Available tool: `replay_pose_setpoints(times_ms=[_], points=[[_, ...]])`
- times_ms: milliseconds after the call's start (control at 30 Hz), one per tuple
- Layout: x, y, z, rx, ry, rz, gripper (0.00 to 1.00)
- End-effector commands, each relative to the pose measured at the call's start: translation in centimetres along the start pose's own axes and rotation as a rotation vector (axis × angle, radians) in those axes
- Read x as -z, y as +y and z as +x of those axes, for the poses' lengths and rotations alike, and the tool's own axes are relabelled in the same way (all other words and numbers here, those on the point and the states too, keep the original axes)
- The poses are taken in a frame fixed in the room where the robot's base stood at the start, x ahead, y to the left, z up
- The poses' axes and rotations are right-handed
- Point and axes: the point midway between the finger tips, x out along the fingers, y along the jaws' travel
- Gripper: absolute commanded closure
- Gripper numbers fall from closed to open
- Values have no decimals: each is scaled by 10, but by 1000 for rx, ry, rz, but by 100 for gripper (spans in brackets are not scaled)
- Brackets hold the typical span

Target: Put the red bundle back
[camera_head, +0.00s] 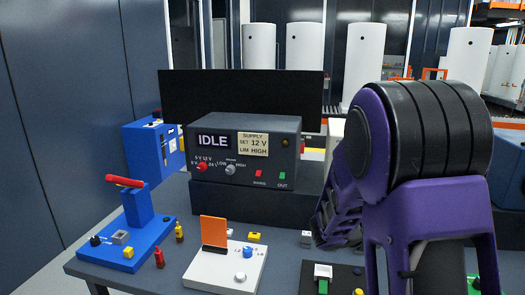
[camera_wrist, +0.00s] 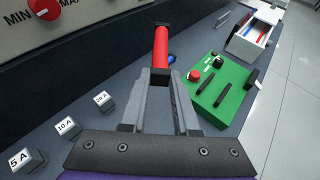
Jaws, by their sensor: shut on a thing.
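The red bundle (camera_wrist: 161,42) is a red cylinder in the wrist view. My gripper (camera_wrist: 160,76) is shut on its near end, and the bundle sticks out beyond the fingertips, above the bench. A white open tray (camera_wrist: 242,46) stands at the upper right of the wrist view, apart from the bundle. It holds long blue, red and pale items. In the head view my purple arm covers much of the right side, and I cannot make out the bundle there.
A green board (camera_wrist: 222,106) with black bars and a red knob lies right of my gripper. Several labelled amp blocks (camera_wrist: 66,126) stand at left. In the head view are a supply box reading IDLE (camera_head: 243,155), a blue stand (camera_head: 127,235) and a white board (camera_head: 225,270).

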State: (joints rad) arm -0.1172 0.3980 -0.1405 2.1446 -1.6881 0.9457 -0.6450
Motion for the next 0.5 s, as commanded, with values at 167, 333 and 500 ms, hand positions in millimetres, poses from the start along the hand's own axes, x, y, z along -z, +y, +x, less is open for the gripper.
replay_pose_setpoints(times_ms=[167, 333, 500], points=[[22, 45, -55, -316, 2, -132, 100], [47, 69, -106, -554, 2, -231, 100], [66, 78, -141, -702, 1, -292, 100]])
